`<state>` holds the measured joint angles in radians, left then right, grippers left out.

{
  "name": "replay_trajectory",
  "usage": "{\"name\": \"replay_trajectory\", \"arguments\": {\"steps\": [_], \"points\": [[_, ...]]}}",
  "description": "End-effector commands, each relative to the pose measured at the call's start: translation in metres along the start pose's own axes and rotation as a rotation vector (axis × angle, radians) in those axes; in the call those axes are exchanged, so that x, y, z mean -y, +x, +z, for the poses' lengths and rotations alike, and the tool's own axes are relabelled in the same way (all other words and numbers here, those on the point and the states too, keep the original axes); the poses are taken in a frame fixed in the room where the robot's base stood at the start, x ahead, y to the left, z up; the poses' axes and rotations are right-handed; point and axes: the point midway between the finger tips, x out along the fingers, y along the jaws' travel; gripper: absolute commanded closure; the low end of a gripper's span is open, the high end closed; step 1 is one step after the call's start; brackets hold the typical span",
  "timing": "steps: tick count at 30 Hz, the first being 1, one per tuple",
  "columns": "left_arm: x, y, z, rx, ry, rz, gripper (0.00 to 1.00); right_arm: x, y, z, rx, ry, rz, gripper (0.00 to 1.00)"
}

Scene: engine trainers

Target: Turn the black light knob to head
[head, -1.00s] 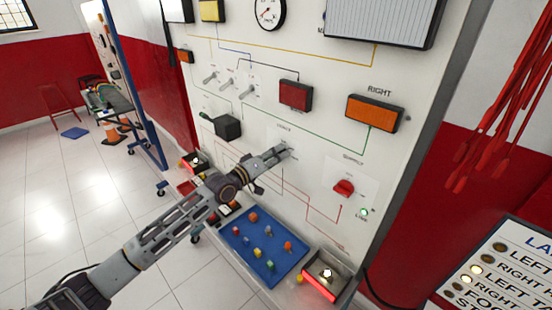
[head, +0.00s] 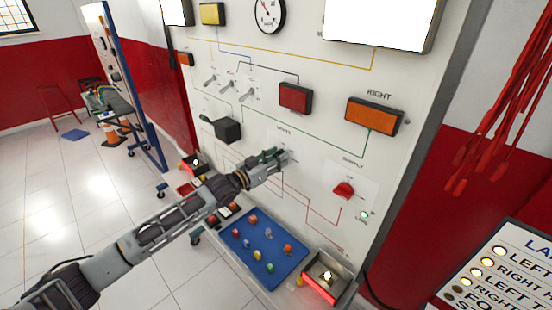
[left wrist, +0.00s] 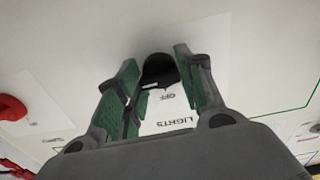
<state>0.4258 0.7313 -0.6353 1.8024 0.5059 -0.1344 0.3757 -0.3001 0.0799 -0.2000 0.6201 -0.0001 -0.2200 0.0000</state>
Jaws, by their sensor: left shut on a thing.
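The black light knob (left wrist: 158,70) sits on the white trainer panel in the left wrist view. It lies between the two green-padded fingertips of my left gripper (left wrist: 158,76), which is shut on it. Labels reading OFF and LIGHTS show on the white plate (left wrist: 172,112), upside down in this view. I cannot tell which way the knob points. In the head view my left gripper (head: 284,156) reaches the middle of the panel and hides the knob. The large headlamp (head: 385,20) at the panel's top glows white. My right gripper is not in view.
A red supply knob (head: 344,189) with a green light sits right of my gripper. A black box (head: 227,129) and toggle switches (head: 228,85) are to its left. A blue tray (head: 240,262) with small coloured parts lies below. Red leads hang at the right.

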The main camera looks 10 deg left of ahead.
Motion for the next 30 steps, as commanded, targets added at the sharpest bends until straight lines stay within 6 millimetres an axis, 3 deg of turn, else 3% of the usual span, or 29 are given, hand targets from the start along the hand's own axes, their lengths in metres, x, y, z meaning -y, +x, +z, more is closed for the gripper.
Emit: {"name": "replay_trajectory", "arguments": {"steps": [19,20,24,30], "points": [[-0.0001,-0.0004,0.0037,0.007,0.067,0.0,0.86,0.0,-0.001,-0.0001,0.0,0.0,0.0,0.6],[-0.0001,-0.0004,0.0037,0.007,0.067,0.0,0.58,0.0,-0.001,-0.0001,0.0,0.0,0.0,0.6],[-0.0001,-0.0002,0.0025,0.005,0.066,0.0,0.4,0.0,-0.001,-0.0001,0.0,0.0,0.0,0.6],[-0.0001,-0.0001,0.0013,0.002,0.066,0.0,0.4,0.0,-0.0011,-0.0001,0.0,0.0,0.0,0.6]]}}
